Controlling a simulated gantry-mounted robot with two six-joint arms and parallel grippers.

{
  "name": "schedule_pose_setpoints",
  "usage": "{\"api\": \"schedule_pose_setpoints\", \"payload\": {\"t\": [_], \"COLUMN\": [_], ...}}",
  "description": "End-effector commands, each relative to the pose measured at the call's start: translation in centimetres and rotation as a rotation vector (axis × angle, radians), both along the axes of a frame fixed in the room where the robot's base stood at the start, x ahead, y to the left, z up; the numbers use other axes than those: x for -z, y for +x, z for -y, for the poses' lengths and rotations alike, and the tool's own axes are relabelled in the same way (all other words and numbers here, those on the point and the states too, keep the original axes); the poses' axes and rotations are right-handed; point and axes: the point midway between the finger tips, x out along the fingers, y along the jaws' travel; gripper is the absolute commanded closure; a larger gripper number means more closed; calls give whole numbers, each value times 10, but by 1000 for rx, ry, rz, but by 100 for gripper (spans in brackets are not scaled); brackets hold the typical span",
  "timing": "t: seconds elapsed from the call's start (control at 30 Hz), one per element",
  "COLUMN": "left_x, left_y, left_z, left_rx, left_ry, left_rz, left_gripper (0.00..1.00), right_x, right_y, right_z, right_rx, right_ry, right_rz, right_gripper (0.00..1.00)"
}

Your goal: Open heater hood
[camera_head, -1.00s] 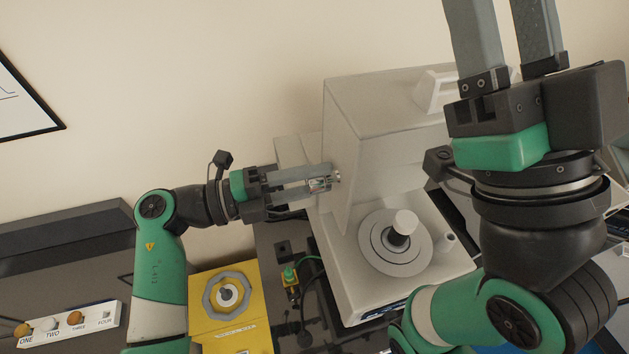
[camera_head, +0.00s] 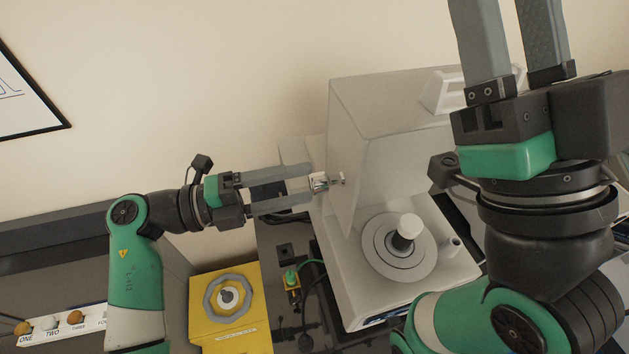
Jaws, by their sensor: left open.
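The heater hood (camera_head: 385,120) is a pale box with a white handle (camera_head: 448,92) on top. It stands raised at the back of the white heater base (camera_head: 360,295), and the round plate with a white-capped knob (camera_head: 408,227) in front is uncovered. A small metallic piece (camera_head: 320,183) sits at the hood's left side. My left gripper (camera_head: 311,184) is open just left of this piece, its fingers spread and its tips close to it. My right gripper (camera_head: 512,25) points up at the upper right, empty, with spread fingers cut off by the top edge.
A yellow box with a grey ring (camera_head: 229,297) stands at the front left of the heater. A small green-topped device (camera_head: 291,278) with a cable lies between them. A labelled rack (camera_head: 70,323) is at the lower left. My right arm hides the right side.

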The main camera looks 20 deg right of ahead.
Motion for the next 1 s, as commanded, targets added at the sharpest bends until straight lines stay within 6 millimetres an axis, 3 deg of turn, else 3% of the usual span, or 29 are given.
{"api": "schedule_pose_setpoints", "payload": {"t": [0.2, 0.37, 0.9, 1.0], "left_x": [3, 2, -1, -4], "left_y": [5, 7, 6, 4], "left_z": [-53, -74, -78, -73], "left_rx": [-3, -1, 0, 8], "left_ry": [0, 0, 0, -1], "left_rz": [1, 0, 0, -15], "left_gripper": [29, 29, 29, 29], "right_x": [18, 23, 22, 11], "right_y": [0, 0, 0, 0], "right_z": [0, 0, 0, 0], "right_rx": [0, 0, 0, 0], "right_ry": [0, 0, 0, 0], "right_rz": [0, 0, 0, 0], "right_gripper": [50, 50, 50, 50]}}
